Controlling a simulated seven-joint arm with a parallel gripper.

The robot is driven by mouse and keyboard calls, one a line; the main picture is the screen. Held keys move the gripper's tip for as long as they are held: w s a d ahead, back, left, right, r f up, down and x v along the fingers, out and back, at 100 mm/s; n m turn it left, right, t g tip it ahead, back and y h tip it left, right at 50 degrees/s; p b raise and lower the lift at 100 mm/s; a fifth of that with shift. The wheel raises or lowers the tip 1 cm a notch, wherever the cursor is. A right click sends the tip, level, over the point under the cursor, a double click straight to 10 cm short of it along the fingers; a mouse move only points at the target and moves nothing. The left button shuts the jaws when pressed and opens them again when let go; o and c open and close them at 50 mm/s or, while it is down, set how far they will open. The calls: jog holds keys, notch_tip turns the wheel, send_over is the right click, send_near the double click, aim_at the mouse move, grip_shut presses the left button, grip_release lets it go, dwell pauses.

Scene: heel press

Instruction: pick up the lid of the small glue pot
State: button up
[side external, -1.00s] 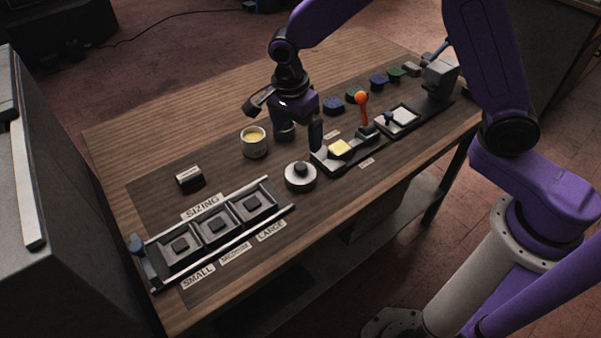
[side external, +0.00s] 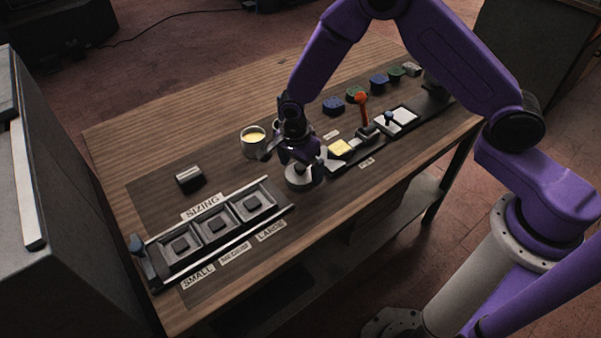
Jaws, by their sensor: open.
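A small pale pot (side external: 253,142) with yellow glue stands uncovered on the dark mat of the bench. To its lower right is a round grey lid-like disc (side external: 298,181), which had a dark knob on top in the earlier frame. My gripper (side external: 298,163) is open and directly over this disc, pointing down, its fingers spread to either side. It hides the knob and the disc's upper part. I cannot tell whether the fingers touch it. A second pot is mostly hidden behind my gripper.
A sizing rack (side external: 219,227) with three compartments lies at the front left. A dark block (side external: 189,178) with a pale top sits behind it. The back left wood is clear.

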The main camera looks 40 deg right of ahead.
jog(key=shift+d+f, duration=0.1)
jog(key=shift+f, duration=0.85)
jog(key=c, duration=0.5)
jog(key=shift+c, duration=0.2)
